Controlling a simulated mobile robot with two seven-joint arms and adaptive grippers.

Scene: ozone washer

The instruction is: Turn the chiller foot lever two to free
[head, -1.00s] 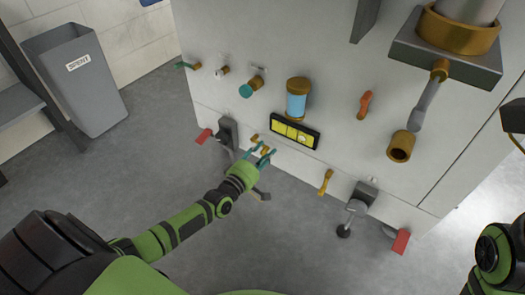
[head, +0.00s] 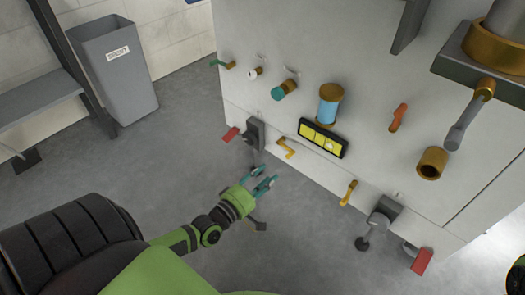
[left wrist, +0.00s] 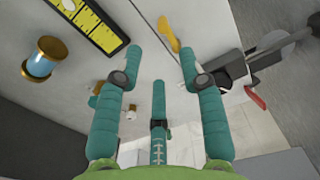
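Two grey foot-lever mounts sit low on the machine's front. The left mount (head: 254,134) has a red pedal (head: 230,134) beside it and a lever running down, partly behind my gripper, to a dark foot (head: 260,226). The right mount (head: 385,209) has a dark-ended lever (head: 362,243). No label shows which is lever two. My left gripper (head: 264,182) is open and empty, in front of the left mount and apart from the machine. In the left wrist view, a grey lever mount (left wrist: 226,70) lies beyond the spread fingers (left wrist: 160,75). My right gripper is not in view.
Yellow handles (head: 286,148) (head: 348,193) project from the machine near the levers. A yellow panel (head: 323,138) and blue sight glass (head: 329,108) sit above. Another red pedal (head: 422,261) is at the right. A grey bin (head: 115,80) stands left; floor before the machine is clear.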

